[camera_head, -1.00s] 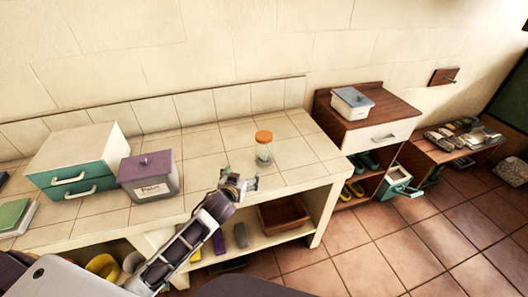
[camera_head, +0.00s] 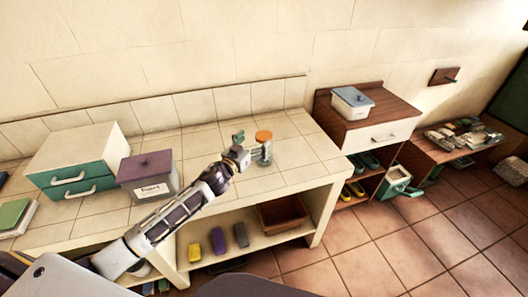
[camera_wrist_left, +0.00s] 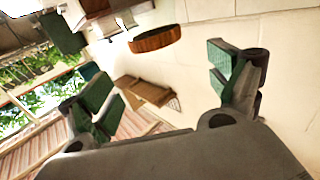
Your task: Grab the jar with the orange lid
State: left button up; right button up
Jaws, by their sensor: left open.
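The jar with the orange lid (camera_head: 264,136) stands upright on the tiled counter, near its right end. Its clear body is partly hidden behind a finger of my left gripper (camera_head: 252,146). The gripper is open beside the jar, with one finger left of it and the other overlapping its body in the head view. In the left wrist view the orange lid (camera_wrist_left: 155,39) shows beyond and between the two green-padded fingers (camera_wrist_left: 155,80). I cannot tell whether a finger touches the jar. My right gripper is not in view.
A purple-lidded container (camera_head: 148,178) and a teal drawer box (camera_head: 78,162) stand to the left on the counter (camera_head: 215,143). A wooden cabinet (camera_head: 385,104) with a grey-lidded box (camera_head: 352,101) stands to the right. Counter around the jar is clear; a shelf below holds several items.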

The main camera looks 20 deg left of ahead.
aim_at(260, 143)
pick_arm(q)
jog(key=shift+f, duration=0.1)
jog(key=shift+f+b, duration=0.4)
jog(key=shift+f, duration=1.5)
notch_tip(260, 143, down, 4)
jog(key=shift+f+b, duration=0.15)
jog(key=shift+b, duration=0.45)
jog(key=shift+w+d+r, duration=0.1)
jog(key=shift+w+r, duration=0.1)
jog(key=shift+w, duration=0.35)
jog(key=shift+w+d, duration=0.1)
jog(key=shift+w, duration=0.15)
jog(key=shift+w, duration=0.15)
jog(key=shift+x, duration=2.8)
